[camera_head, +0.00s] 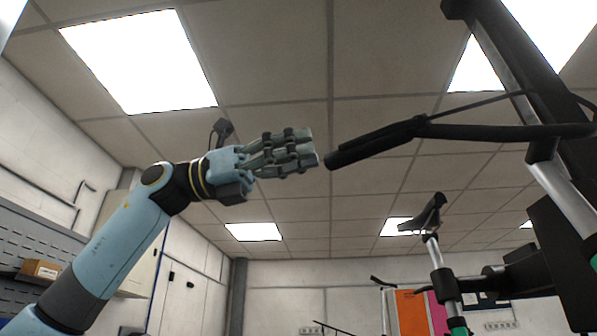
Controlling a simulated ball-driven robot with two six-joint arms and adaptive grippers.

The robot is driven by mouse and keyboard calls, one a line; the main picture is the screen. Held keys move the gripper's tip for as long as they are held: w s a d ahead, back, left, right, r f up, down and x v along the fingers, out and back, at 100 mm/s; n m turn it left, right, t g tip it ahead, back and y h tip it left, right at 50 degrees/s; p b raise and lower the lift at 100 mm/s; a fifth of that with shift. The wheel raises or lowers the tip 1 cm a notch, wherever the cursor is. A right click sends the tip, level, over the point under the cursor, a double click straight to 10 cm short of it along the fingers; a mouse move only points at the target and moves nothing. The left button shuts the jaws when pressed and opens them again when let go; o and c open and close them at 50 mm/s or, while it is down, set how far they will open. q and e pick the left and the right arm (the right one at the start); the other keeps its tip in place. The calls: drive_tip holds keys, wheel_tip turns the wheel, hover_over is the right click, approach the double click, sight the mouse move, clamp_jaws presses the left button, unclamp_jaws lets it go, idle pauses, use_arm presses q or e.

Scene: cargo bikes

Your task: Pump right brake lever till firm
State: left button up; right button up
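A black handlebar (500,131) comes in from the right and ends in a dark grip (345,158) near the picture's middle. A slim dark brake lever (378,136) seems to lie along the grip's upper side; the two are hard to tell apart. My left gripper (312,150) points right, its grey jointed fingers stretched out and close together. Its fingertips are just left of the grip's end, with a narrow gap in the picture; depth is unclear. It holds nothing visible. My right gripper is not in view.
The bike's frame and stem (525,70) fill the right side, with a thin cable (480,104) above the bar. A saddle (430,214) on a post stands lower right. A shelf with a cardboard box (40,269) is at left. The space below the grip looks clear.

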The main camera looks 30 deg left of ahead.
use_arm(q)
wheel_tip(320, 180, up, 10)
idle(0.7)
idle(0.6)
